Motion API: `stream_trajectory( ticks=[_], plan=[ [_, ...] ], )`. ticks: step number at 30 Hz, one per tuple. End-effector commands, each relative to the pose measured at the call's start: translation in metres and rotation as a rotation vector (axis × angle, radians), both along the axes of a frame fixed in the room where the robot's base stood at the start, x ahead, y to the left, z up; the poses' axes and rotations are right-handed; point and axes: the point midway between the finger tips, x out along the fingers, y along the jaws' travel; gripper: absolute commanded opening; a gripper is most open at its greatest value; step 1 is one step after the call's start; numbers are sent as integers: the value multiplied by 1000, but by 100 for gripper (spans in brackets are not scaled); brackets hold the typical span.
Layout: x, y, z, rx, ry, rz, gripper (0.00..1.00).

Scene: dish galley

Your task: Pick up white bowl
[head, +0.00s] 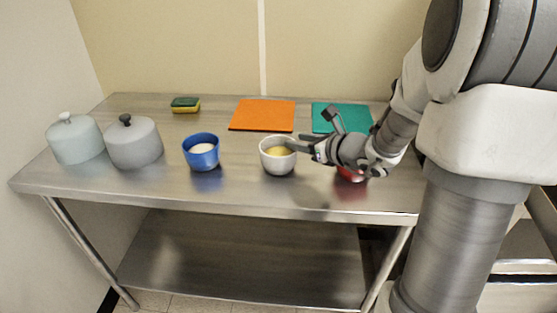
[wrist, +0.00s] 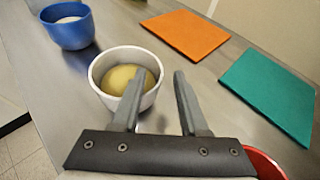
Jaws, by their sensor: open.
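The white bowl (head: 277,165) stands upright on the steel table, right of a blue bowl, with a round yellowish thing (head: 277,151) inside it. In the wrist view the white bowl (wrist: 101,72) is just beyond my fingers, and the yellowish thing (wrist: 127,76) fills much of its inside. My gripper (head: 300,145) is open and comes from the right, its fingers at the bowl's right rim. In the wrist view my gripper (wrist: 155,88) has its left finger overlapping the bowl's near right side and its right finger outside. Whether a finger touches the rim I cannot tell.
A blue bowl (head: 201,158) with something pale inside stands left; two grey lidded pots (head: 134,146) (head: 76,142) are farther left. A red bowl (head: 351,174) is partly hidden under my arm. Orange (head: 263,115) and teal (head: 330,117) boards and a sponge (head: 185,104) lie behind.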

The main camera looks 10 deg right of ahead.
Motion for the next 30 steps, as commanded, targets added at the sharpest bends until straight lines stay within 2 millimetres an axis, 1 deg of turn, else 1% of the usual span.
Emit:
stream_trajectory(
  ticks=[1, 4, 11, 12, 14, 15, 19, 30],
  plan=[
    [6, 3, -5, 1, 0, 2, 44],
    [13, 6, -7, -1, 1, 0, 44],
    [14, 6, -7, 0, 0, -1, 44],
    [14, 6, -7, 0, 0, -1, 42],
    [14, 6, -7, 0, 0, -1, 31],
    [14, 6, -7, 0, 0, -1, 24],
    [14, 6, -7, 0, 0, -1, 0],
    [14, 6, -8, 0, 2, -1, 0]
  ],
)
